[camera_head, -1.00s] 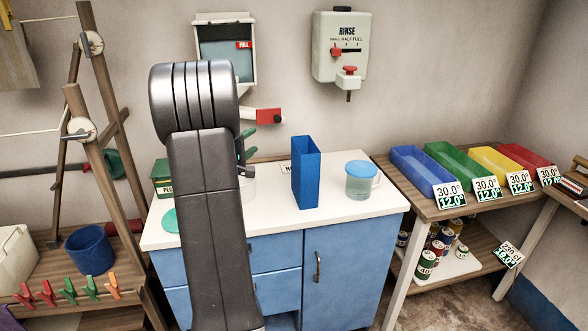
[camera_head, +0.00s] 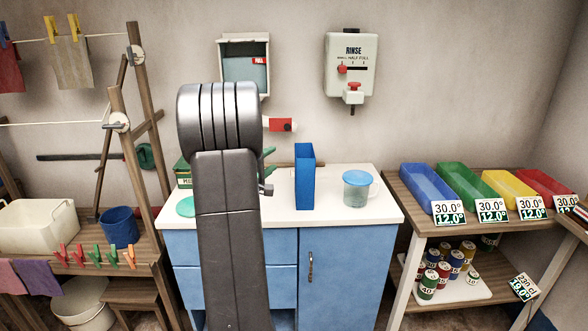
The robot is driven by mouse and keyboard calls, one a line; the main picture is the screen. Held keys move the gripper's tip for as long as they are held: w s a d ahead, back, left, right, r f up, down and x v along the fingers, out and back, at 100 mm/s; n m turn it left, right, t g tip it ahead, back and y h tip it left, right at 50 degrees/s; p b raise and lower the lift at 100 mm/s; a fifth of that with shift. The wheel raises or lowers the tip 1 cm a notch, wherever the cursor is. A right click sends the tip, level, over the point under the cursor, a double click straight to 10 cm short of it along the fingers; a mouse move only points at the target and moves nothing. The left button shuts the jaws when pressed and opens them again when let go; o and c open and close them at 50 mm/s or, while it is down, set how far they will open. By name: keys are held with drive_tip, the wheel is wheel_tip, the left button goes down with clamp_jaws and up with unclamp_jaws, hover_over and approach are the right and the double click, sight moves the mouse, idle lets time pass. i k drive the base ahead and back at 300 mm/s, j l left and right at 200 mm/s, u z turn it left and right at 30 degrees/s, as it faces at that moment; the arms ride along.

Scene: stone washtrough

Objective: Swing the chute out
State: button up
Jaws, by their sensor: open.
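A wall dispenser (camera_head: 245,68) with a dark window and a red "FULL" tag hangs above the counter. Below it a short arm with a red end plate (camera_head: 281,125) sticks out to the right; it looks like the chute, and its left part is hidden behind my arm. My gripper (camera_head: 269,162) shows only as green fingertips past the right side of my grey arm, one above the other with a gap between them. It is open, looks empty, and appears lower than the red end in the picture. The rest of it is hidden.
On the white counter (camera_head: 350,217) stand a tall blue box (camera_head: 304,178), a jug with a blue lid (camera_head: 357,190) and a green tin (camera_head: 183,173). A rinse box (camera_head: 351,66) hangs to the right. Coloured trays stand on the right shelf, a wooden rack (camera_head: 128,150) at left.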

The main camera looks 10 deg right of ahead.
sight(274, 124)
drive_tip(key=i+j+z, duration=0.2)
drive_tip(key=i+j, duration=0.15)
drive_tip(key=i+j+z, duration=0.2)
drive_tip(key=i+j, duration=0.15)
drive_tip(key=j, duration=0.25)
